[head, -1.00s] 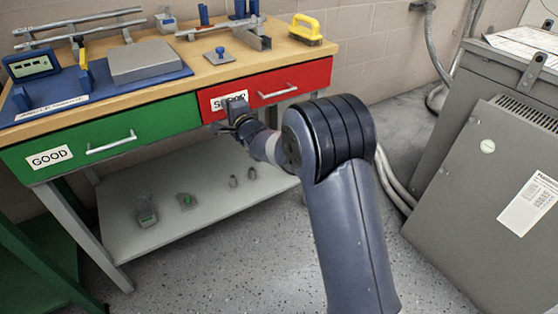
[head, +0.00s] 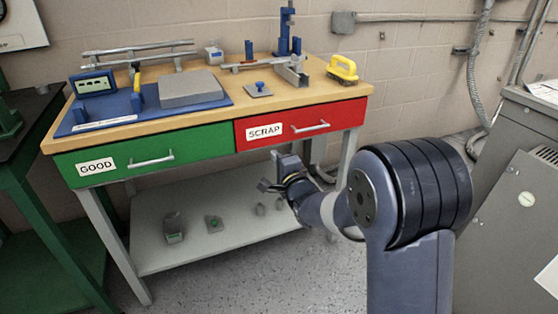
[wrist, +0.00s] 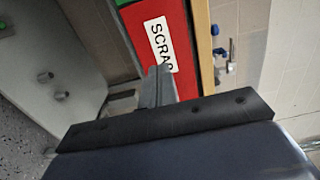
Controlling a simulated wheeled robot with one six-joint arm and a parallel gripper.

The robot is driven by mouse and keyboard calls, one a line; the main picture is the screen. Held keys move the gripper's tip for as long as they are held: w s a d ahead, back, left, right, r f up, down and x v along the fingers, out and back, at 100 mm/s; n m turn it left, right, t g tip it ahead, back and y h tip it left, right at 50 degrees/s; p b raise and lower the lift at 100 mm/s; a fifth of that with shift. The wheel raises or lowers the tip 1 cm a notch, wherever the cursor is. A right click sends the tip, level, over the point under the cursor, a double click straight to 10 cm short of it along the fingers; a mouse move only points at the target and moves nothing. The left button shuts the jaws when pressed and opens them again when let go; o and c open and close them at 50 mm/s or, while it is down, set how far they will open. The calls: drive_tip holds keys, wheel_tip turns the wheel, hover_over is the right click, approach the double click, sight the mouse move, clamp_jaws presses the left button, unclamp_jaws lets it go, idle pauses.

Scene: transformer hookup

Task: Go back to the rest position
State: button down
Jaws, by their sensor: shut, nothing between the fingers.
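My gripper (head: 276,178) is at the end of my bent arm, in front of the workbench and just below the red SCRAP drawer (head: 341,116). In the wrist view its fingers (wrist: 155,88) are together and hold nothing. The red drawer front also shows in the wrist view (wrist: 181,75), tilted, close beyond the fingertips. A gap between the gripper and the drawer is hard to judge.
The green GOOD drawer (head: 205,147) is shut at the left. The bench top (head: 300,98) carries a blue fixture (head: 125,109) and a yellow-handled tool (head: 342,70). A lower shelf (head: 185,255) holds several small parts. A grey cabinet (head: 515,200) stands at the right.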

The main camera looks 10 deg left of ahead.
drive_tip(key=shift+v, duration=0.85)
